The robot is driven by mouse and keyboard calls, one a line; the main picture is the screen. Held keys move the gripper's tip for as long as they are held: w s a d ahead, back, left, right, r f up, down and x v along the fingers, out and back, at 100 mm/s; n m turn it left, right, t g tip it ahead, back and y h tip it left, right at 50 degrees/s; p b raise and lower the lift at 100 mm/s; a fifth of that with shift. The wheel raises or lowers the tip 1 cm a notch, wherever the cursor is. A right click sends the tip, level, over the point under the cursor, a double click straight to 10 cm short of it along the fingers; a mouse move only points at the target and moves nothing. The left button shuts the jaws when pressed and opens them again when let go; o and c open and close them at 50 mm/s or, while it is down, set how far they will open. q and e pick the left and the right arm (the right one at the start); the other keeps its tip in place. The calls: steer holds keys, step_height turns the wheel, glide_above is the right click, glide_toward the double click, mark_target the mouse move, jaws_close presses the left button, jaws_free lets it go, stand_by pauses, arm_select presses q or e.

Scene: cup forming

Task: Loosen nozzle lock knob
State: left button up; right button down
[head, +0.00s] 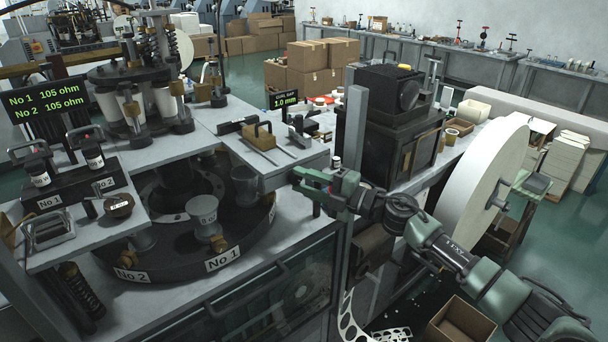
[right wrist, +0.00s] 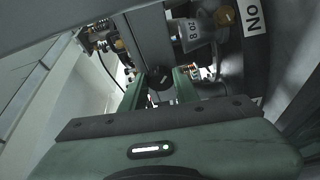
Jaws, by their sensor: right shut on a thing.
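My right gripper (head: 300,180) reaches in from the right to the front edge of the bench, below the table's corner. In the right wrist view its two green fingers (right wrist: 158,88) stand on either side of a dark round knob (right wrist: 160,78), and they are shut on it. The knob sits at the lower end of a grey upright bar (right wrist: 148,38). In the head view the knob cannot be made out behind the fingers. My left gripper is not in view.
A dark turntable (head: 172,250) with metal cups, one a cup former (head: 207,217), lies left of the gripper under the grey tabletop (head: 275,178). A black machine housing (head: 385,105) and a large white paper roll (head: 480,170) stand close to my right arm.

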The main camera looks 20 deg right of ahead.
steer(key=n+p, duration=0.1)
steer(key=n+g+h+p, duration=0.1)
steer(key=n+p, duration=0.1)
steer(key=shift+r, duration=0.35)
steer(key=shift+f+n+h+p, duration=0.2)
steer(key=shift+n+h+p, duration=0.2)
steer(key=shift+n+p, duration=0.65)
steer(key=shift+s, duration=0.1)
steer(key=c, duration=1.1)
jaws_free()
steer(key=shift+o, duration=0.2)
steer(key=b+v, duration=0.3)
steer(key=v, duration=0.4)
steer(key=shift+s+d, duration=0.2)
